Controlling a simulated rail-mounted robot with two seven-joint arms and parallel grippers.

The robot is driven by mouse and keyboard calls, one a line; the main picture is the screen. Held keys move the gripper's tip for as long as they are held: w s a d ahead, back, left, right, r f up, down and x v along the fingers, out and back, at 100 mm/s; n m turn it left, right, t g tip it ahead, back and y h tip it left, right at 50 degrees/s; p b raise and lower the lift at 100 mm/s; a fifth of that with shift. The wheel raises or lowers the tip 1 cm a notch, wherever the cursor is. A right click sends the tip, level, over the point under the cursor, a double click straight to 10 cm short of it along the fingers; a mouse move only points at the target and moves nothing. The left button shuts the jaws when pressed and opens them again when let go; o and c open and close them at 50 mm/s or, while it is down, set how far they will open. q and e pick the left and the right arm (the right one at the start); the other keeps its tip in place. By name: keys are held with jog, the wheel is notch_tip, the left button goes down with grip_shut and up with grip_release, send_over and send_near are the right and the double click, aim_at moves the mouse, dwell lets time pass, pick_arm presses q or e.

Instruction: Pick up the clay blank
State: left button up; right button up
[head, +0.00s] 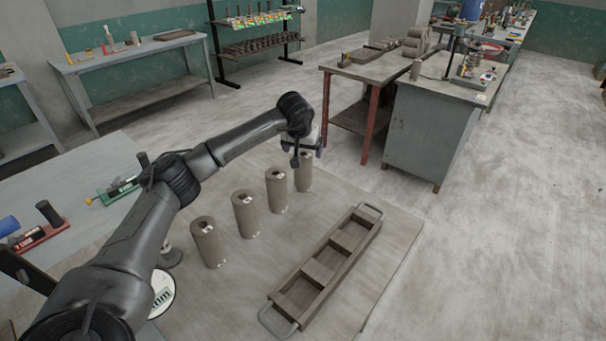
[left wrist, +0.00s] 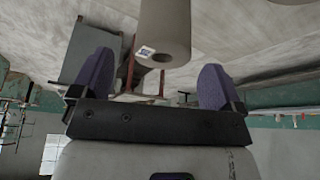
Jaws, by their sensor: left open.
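Several upright hollow clay blanks, grey-brown cylinders, stand in a diagonal row on the table in the head view: a near one (head: 207,243), two in the middle (head: 245,215) (head: 276,191), and the farthest (head: 304,180). My left gripper (head: 308,153) is open at the top of the farthest blank and hides part of it. In the left wrist view a clay blank (left wrist: 165,28) with a small label and a round hole shows in line with the gap between the purple fingers (left wrist: 157,85). No contact is visible. My right gripper is not in view.
A long wooden tray (head: 293,276) with empty compartments and metal end handles lies right of the blanks on the pale table (head: 392,262). A grey cabinet (head: 425,130) and a red-legged bench (head: 368,125) stand beyond. Stamps (head: 42,232) lie at the left.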

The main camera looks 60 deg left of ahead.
aim_at(303, 154)
pick_arm(q)
jog(key=shift+w+f, duration=0.1)
jog(key=shift+f, duration=0.2)
jog(key=b+x, duration=0.1)
jog(key=x, duration=0.1)
jog(key=b+x, duration=0.1)
jog(key=x, duration=0.1)
jog(key=shift+f, duration=0.25)
jog(key=shift+a+f, duration=0.2)
jog(key=shift+f, duration=0.15)
jog(key=c, duration=0.3)
jog(key=shift+r, duration=0.1)
jog(key=c, duration=1.1)
